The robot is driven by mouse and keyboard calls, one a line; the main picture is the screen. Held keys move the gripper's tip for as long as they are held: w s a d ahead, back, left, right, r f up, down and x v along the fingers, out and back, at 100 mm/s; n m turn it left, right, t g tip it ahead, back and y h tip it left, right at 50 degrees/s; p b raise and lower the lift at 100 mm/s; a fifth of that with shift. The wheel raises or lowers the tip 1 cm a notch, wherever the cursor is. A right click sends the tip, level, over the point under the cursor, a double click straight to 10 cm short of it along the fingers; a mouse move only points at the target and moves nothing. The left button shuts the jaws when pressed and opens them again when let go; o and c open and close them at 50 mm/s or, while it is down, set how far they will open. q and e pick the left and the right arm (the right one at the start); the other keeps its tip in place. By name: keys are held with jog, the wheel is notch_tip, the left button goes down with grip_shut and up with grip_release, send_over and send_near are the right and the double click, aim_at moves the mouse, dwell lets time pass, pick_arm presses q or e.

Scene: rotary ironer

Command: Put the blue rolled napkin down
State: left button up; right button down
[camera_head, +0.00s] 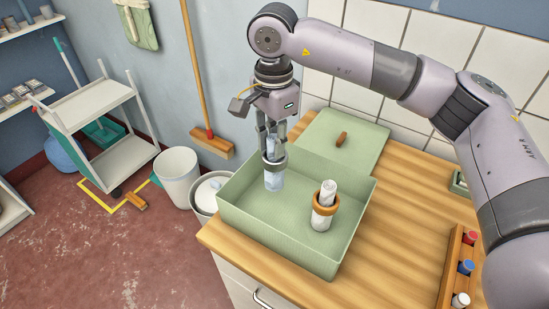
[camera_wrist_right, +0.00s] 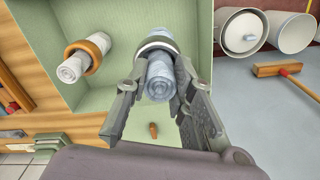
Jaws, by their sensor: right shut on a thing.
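My right gripper (camera_head: 272,150) points down into a green open box (camera_head: 268,237) on the wooden worktop. It is shut on the pale blue rolled napkin (camera_head: 273,180), which stands about upright in the left part of the box. A light ring sits around this roll. My left gripper is not in view.
A green lid (camera_head: 362,150) with a wooden knob lies behind the box. A wooden rack (camera_head: 458,265) with coloured pieces is at the right. White bins (camera_head: 178,178) stand on the floor left of the counter. The box floor between the two rolls is clear.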

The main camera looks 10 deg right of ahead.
aim_at(274, 161)
notch_tip(274, 161, down, 6)
jog(key=shift+r+p, duration=0.15)
jog(key=shift+p, duration=0.5)
jog(key=shift+f, duration=0.35)
jog(key=shift+f+b, duration=0.1)
jog(key=shift+b, duration=0.25)
jog(key=c, duration=1.4)
grip_release()
